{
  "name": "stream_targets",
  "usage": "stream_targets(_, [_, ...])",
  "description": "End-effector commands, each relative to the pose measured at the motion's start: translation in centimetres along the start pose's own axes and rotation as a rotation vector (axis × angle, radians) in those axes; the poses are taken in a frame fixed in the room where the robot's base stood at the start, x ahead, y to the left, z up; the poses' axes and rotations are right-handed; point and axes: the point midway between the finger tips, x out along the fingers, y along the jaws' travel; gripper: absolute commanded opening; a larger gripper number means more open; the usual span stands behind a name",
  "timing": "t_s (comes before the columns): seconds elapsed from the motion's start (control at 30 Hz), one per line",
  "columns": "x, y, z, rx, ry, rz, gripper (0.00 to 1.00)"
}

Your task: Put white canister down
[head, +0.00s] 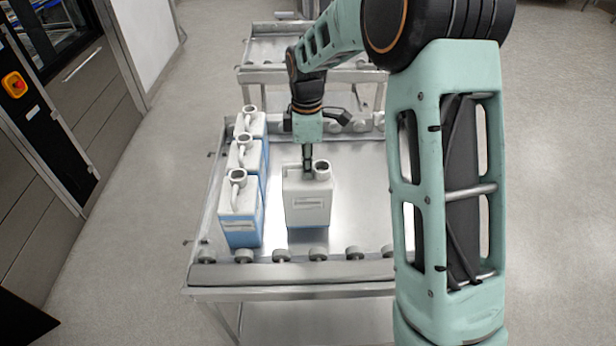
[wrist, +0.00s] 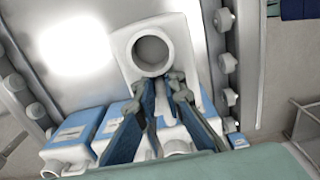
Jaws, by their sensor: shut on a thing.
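The white canister (head: 307,207), with a blue lower part and an open round neck, is upright over the metal cart top (head: 345,190), right of a row of similar canisters. My gripper (head: 307,158) comes down on it from above and is shut on its handle beside the neck. In the wrist view the canister's neck (wrist: 153,50) faces the camera, and the fingers of my gripper (wrist: 164,88) close on the handle just below it. I cannot tell whether the canister's base touches the cart top or hangs slightly above it.
Three blue-and-white canisters (head: 240,207) stand in a line along the cart's left side, with a narrow gap to the held one. Rollers (head: 318,254) line the cart's edges. Another cart (head: 280,50) stands behind. Bare cart surface shows to the right of the held canister.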

Motion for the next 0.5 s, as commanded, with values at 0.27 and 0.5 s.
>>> stream_targets(0.27, [3.4, -0.1, 0.0, 0.0, -0.001, -0.003, 0.0])
stream_targets(0.5, [3.6, 0.0, 0.0, 0.0, 0.0, 0.001, 0.0])
